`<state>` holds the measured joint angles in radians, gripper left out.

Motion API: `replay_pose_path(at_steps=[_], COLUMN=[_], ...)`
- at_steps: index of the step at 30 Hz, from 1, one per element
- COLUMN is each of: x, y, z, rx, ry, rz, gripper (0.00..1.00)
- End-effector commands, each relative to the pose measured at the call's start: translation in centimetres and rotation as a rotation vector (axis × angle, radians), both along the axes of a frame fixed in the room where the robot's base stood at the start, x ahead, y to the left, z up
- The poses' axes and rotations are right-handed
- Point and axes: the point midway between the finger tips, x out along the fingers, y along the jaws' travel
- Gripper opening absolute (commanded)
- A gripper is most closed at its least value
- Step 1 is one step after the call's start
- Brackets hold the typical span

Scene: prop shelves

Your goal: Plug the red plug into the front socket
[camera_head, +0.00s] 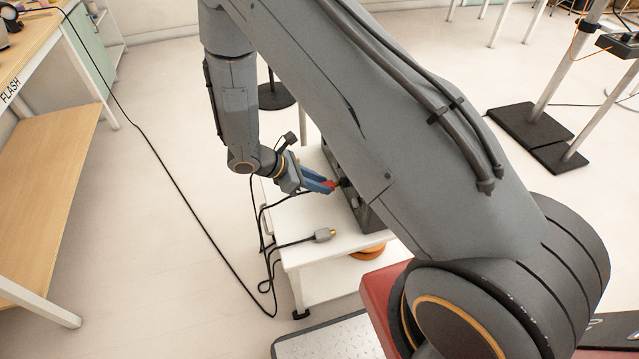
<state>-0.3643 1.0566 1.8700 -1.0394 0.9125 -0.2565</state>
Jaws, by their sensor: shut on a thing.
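My gripper (318,182) has blue fingers and is shut on the red plug (328,187), of which only a small part shows between the fingertips. It holds the plug above the white cart top, close to the near face of a dark grey box (366,216). A small dark fitting (346,183) on that face, which looks like the front socket, is just right of the red plug. I cannot tell whether plug and socket touch. My arm hides much of the box.
A wooden bench (45,190) stands at left. Black stand bases (530,130) are at right. The floor between bench and cart is mostly clear, crossed by a cable.

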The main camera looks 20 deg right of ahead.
Motion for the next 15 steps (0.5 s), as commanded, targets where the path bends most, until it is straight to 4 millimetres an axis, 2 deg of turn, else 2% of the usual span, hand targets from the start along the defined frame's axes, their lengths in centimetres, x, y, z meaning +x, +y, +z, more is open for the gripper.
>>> replay_pose_path(at_steps=[15], x=[-0.02], y=[-0.58], z=[0.01], rx=[0.0], ry=[0.0], rz=[-0.001], gripper=[0.0])
